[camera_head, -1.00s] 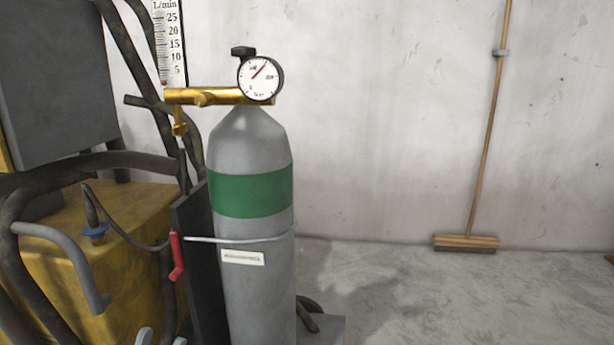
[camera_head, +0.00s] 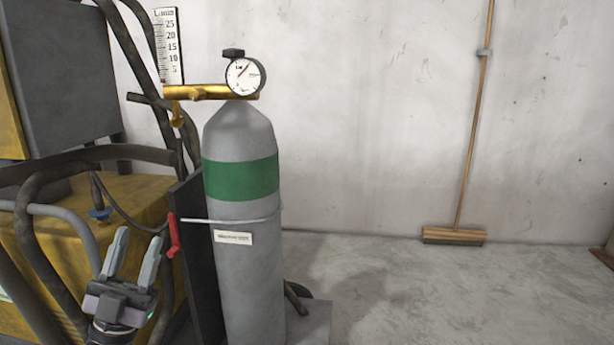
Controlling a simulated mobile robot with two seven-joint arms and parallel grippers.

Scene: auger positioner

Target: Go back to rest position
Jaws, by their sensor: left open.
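My left gripper (camera_head: 133,256) shows at the lower left in the head view. Its two grey fingers point up and stand apart, with nothing between them. It is in front of the yellow machine (camera_head: 140,190), to the left of the grey gas cylinder (camera_head: 240,270) with the green band. My right gripper is not in view.
A brass regulator (camera_head: 210,92) with a round gauge (camera_head: 244,75) and a flow scale (camera_head: 168,45) tops the cylinder. Dark hoses and a grey pipe (camera_head: 75,220) run around the machine.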

